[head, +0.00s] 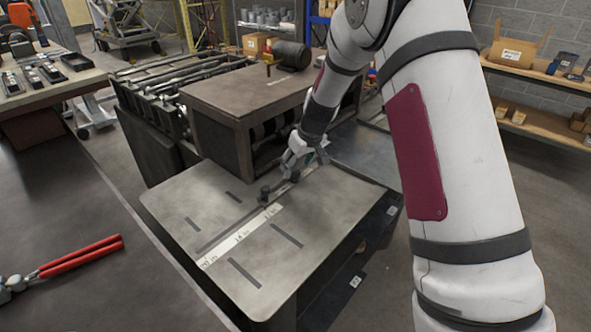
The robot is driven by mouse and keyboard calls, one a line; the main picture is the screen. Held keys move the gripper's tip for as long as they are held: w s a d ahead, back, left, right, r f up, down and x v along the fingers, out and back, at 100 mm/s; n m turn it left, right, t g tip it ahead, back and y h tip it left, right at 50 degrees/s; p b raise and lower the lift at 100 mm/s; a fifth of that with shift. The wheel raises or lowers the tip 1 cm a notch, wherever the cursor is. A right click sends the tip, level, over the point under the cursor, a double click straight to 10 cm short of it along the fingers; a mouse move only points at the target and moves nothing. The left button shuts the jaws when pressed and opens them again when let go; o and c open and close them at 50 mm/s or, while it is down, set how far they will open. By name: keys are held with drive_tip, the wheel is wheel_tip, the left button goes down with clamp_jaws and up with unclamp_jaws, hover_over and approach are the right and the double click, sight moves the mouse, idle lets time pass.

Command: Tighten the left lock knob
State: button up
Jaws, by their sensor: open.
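A grey metal work plate (190,205) carries a pale measuring strip (240,236) and several dark slots. A small dark knob (265,193) stands upright at the plate's middle, at the near end of a thin bar that runs back toward my gripper. My gripper (302,165) is open, pointing down over the plate's back edge, behind and to the right of this knob and apart from it. Something small and dark lies by the fingertips. I cannot tell whether it is a second knob or whether the fingers touch it.
A brown-topped forming machine (235,92) with rollers stands directly behind the plate, close to my gripper. Red-handled pliers (80,257) lie on the dark bench at left. Shelves with boxes (512,52) stand at the right.

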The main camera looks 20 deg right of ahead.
drive_tip(key=v, duration=0.8)
drive_tip(key=shift+s+r, duration=0.15)
drive_tip(key=shift+r, duration=0.1)
